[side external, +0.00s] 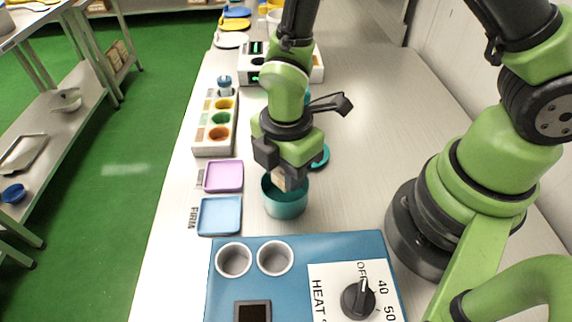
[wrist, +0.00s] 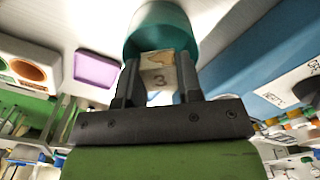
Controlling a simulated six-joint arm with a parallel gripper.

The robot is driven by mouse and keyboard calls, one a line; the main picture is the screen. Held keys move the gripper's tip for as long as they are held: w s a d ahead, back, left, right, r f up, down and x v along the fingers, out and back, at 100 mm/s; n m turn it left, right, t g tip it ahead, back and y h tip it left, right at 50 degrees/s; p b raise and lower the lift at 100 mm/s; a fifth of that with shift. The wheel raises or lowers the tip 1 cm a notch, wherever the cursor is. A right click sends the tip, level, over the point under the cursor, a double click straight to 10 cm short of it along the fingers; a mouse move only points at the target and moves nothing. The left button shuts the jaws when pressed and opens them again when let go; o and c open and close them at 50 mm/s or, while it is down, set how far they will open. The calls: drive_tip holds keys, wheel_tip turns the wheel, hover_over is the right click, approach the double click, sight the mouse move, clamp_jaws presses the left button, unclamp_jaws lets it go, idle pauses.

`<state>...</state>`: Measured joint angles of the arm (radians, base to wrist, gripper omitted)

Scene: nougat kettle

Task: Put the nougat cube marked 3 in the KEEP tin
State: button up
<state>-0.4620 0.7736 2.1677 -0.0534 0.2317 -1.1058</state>
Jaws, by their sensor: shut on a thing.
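My gripper (side external: 282,178) points down at the mouth of a round teal tin (side external: 287,207) and is shut on a pale nougat cube (wrist: 160,78). The teal tin (wrist: 160,20) stands just beyond the cube. In the side view the cube is mostly hidden by the jaws and the tin's rim. I cannot tell whether it touches the tin. No KEEP label is readable on it.
A teal lid (side external: 320,157) lies behind the tin. To the left are a purple tray (side external: 224,176) and a blue tray (side external: 220,216) beside the word FIRM. A blue heater panel (side external: 300,245) with two grey cups is in front. A rack (side external: 215,125) of coloured cups stands back left.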

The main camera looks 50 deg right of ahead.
drive_tip(key=shift+f, duration=0.2)
idle(0.6)
drive_tip(key=o, duration=1.5)
drive_tip(key=shift+c, duration=0.2)
drive_tip(key=shift+r, duration=3.5)
drive_tip(key=shift+r, duration=0.1)
drive_tip(key=s+d+r+m+t+y, duration=0.1)
drive_tip(key=s+d+r+m+t, duration=0.2)
drive_tip(key=r+m, duration=0.6)
drive_tip(key=s+d+r+m+t+y, duration=0.1)
drive_tip(key=s+d+r+m+t, duration=0.3)
drive_tip(key=r+m, duration=0.5)
drive_tip(key=s+d+m, duration=0.2)
drive_tip(key=m, duration=0.1)
drive_tip(key=shift+r, duration=0.25)
